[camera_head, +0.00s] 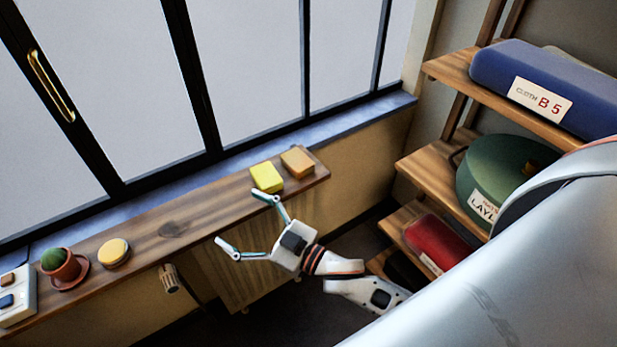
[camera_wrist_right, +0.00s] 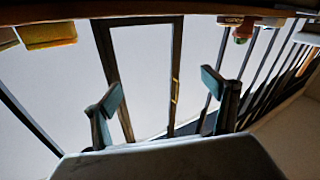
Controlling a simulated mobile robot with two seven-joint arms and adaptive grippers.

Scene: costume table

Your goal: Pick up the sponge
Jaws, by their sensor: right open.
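A yellow block (camera_head: 267,177), which looks like the sponge, lies on the wooden sill shelf (camera_head: 213,205) near its right end. An orange-brown block (camera_head: 297,162) lies close to its right. My right gripper (camera_head: 246,221) is open and empty in front of the shelf, left of and below the yellow block in the head view. Its upper fingertip appears close to the block's front edge; I cannot tell if they touch. The wrist view is upside down and shows the yellow block (camera_wrist_right: 48,35) at upper left, outside the open fingers (camera_wrist_right: 162,90). My left gripper is out of view.
A round yellow item (camera_head: 114,252), a potted cactus (camera_head: 62,266) and a white switch box (camera_head: 16,296) stand on the shelf's left part. Tall windows (camera_head: 250,70) rise behind. A rack at right holds a blue cloth roll (camera_head: 550,85), a green round box (camera_head: 490,175) and a red roll (camera_head: 435,240).

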